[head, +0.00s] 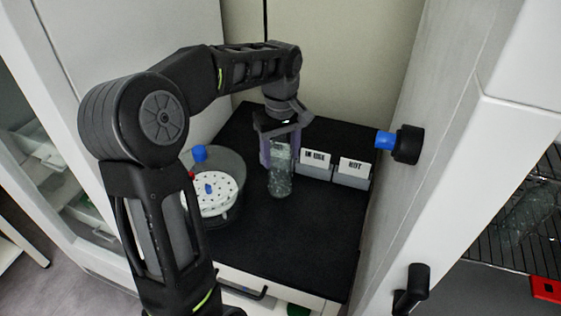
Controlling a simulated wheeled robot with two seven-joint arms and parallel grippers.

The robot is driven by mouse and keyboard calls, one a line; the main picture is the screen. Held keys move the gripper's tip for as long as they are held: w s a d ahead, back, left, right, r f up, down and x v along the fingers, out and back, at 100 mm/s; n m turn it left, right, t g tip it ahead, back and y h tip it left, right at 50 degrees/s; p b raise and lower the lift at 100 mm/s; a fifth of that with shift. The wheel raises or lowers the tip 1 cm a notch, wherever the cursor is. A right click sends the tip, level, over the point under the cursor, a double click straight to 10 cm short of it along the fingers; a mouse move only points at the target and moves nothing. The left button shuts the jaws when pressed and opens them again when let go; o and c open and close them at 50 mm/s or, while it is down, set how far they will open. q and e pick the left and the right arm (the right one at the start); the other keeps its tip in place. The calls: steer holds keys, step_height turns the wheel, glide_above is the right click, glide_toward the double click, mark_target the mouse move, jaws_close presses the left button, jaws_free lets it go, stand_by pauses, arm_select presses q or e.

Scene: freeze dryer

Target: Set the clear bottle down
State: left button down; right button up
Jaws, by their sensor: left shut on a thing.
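The clear bottle (281,178) is a transparent, upright cylinder over the black worktop (291,237). My left gripper (279,150) reaches in from behind and above and is shut on the bottle's upper part. The bottle's base looks at or close to the worktop; I cannot tell whether it touches. The gripper fingers hide part of the bottle's top. My right gripper is not in view.
A round container with a white perforated disc (217,193) and blue knobs stands left of the bottle. Two labelled boxes, "IN USE" (315,165) and "HOT" (352,173), stand to its right. A blue-and-black knob (402,143) juts from the right wall. The front worktop is clear.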

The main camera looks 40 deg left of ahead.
arm_select(q)
step_height(320, 180, down, 3)
steer(key=shift+f, duration=0.1)
steer(key=shift+f, duration=0.15)
steer(key=shift+c, duration=2.3)
jaws_free()
